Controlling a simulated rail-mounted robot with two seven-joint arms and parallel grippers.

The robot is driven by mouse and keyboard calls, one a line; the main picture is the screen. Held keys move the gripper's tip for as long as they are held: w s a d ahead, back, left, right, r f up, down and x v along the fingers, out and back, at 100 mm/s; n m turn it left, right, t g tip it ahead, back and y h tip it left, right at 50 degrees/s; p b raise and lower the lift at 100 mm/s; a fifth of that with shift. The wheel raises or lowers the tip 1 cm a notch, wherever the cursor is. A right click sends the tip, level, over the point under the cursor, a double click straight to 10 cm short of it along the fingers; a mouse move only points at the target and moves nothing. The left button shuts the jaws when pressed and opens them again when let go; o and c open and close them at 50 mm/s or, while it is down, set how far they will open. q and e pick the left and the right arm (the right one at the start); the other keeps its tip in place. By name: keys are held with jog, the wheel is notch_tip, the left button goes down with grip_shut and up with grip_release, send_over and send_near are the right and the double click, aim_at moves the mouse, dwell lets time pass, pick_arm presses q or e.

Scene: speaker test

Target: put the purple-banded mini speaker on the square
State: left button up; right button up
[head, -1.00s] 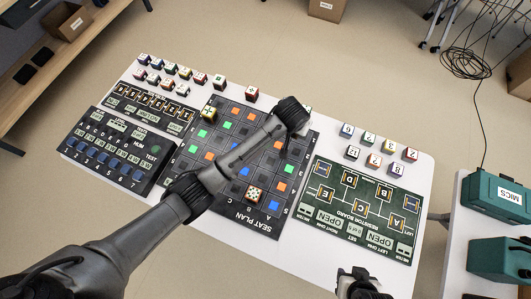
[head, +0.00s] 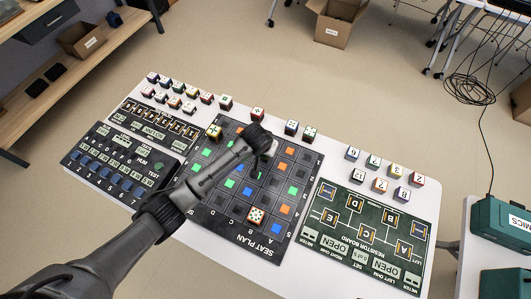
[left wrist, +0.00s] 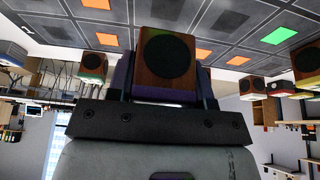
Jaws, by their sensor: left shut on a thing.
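My left gripper (head: 272,150) is over the seat plan mat (head: 238,232), at its upper middle. It is shut on a mini speaker (left wrist: 167,58), which shows a wooden face and a round black cone in the left wrist view. Purple shows at the speaker's edge beside the finger (left wrist: 122,75). In the head view my gripper and arm hide most of the speaker and some squares under it. The mat bears a grid of dark, blue, green and orange squares (head: 285,209). I cannot tell which square the task means. My right gripper is out of view.
Two dotted or crossed cubes stand on the mat, one at the upper left (head: 214,131) and one near the front (head: 256,215). Several cubes line the table's back edge (head: 291,127). A green resistor board (head: 365,235) lies right, a black test panel (head: 120,165) left.

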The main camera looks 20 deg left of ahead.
pick_arm(q)
jog(key=shift+f+b, duration=0.6)
jog(key=shift+f, duration=1.35)
jog(key=shift+f, duration=0.2)
jog(key=o, duration=1)
jog(key=shift+c, duration=0.2)
jog(key=shift+s+r, duration=0.1)
jog(key=shift+r, duration=0.3)
jog(key=p+v, duration=0.3)
jog(key=v, duration=0.8)
jog(key=shift+r, duration=0.25)
